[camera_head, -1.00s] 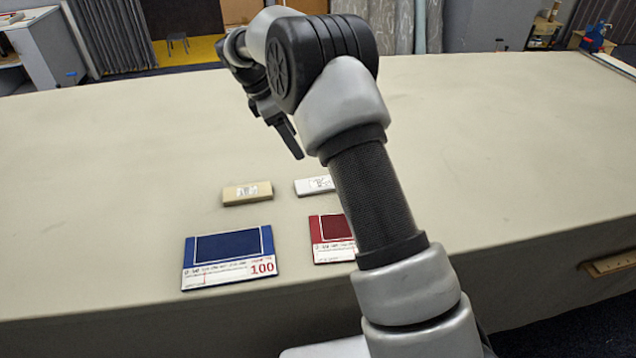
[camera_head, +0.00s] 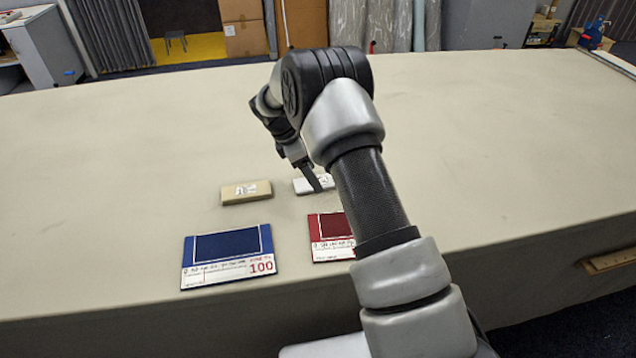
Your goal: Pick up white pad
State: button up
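The white pad (camera_head: 301,187) lies on the cloth table, partly hidden behind my gripper and arm. My gripper (camera_head: 317,188) points down at the pad, with a dark finger in front of it in the picture. I cannot tell whether the finger touches the pad. Only one finger shows clearly, so the opening between the fingers cannot be seen.
A tan pad (camera_head: 246,192) lies just left of the white pad. A blue card marked 100 (camera_head: 227,246) and a red card (camera_head: 330,226), partly hidden by my arm, lie nearer the table's front edge. The table (camera_head: 120,130) is clear to the left and behind.

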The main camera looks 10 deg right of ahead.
jog(key=shift+x, duration=0.95)
jog(key=c, duration=1.1)
notch_tip(320, 180, up, 10)
jog(key=shift+c, duration=0.2)
jog(key=s+d+f, duration=0.1)
jog(key=s+d, duration=0.1)
jog(key=s, duration=0.6)
jog(key=s+d+f+m, duration=0.1)
jog(key=s+d, duration=0.2)
jog(key=s, duration=0.5)
jog(key=shift+d+m+g, duration=0.3)
jog(key=shift+d+g, duration=0.05)
jog(key=shift+g, duration=0.05)
jog(key=shift+f, duration=0.1)
